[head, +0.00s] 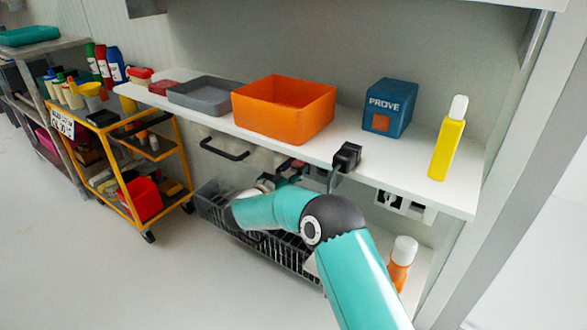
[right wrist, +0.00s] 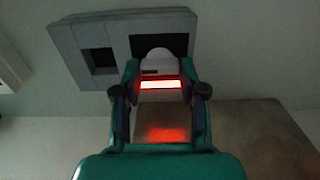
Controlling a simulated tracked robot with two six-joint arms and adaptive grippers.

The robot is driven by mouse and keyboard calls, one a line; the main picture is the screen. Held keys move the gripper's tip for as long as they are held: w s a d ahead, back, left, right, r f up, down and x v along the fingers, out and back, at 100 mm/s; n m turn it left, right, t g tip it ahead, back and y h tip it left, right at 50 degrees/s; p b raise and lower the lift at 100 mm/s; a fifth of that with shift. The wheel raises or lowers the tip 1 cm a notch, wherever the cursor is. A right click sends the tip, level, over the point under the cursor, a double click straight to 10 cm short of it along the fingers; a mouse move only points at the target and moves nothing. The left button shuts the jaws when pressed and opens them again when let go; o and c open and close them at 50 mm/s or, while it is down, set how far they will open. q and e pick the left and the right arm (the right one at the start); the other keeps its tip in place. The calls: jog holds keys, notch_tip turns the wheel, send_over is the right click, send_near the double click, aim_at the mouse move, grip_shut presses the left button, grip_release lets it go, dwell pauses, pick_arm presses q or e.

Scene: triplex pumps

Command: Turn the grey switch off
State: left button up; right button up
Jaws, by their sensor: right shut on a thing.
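In the right wrist view, the grey switch (right wrist: 160,62) shows as a pale rounded piece in front of a dark opening in a grey panel (right wrist: 75,45). A bright strip with a red glow (right wrist: 160,85) is lit just below it. My right gripper (right wrist: 160,76) has a finger on each side of the pale piece and is shut on it. In the head view, my right gripper (head: 292,170) is under the shelf edge, partly hidden by my own arm; the switch cannot be made out there. My left gripper is not in view.
The white shelf (head: 400,150) overhangs the gripper. It carries an orange bin (head: 284,107), a grey tray (head: 205,95), a blue box (head: 390,107) and a yellow bottle (head: 448,138). A wire basket (head: 285,250) is below. An orange bottle (head: 401,262) stands right of my arm.

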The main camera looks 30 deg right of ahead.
jog(key=shift+f+n+b, duration=0.1)
jog(key=shift+n+b, duration=0.75)
jog(key=shift+n, duration=0.45)
jog(key=shift+w+a+n, duration=0.1)
jog(key=shift+w+n, duration=0.05)
jog(key=shift+n, duration=0.75)
jog(key=n, duration=0.2)
jog(key=shift+n, duration=0.4)
jog(key=n, duration=0.5)
jog(key=shift+w, duration=0.1)
jog(key=n+p, duration=0.1)
jog(key=n, duration=0.5)
jog(key=shift+f, duration=0.1)
jog(key=o, duration=1.1)
jog(key=shift+o, duration=0.2)
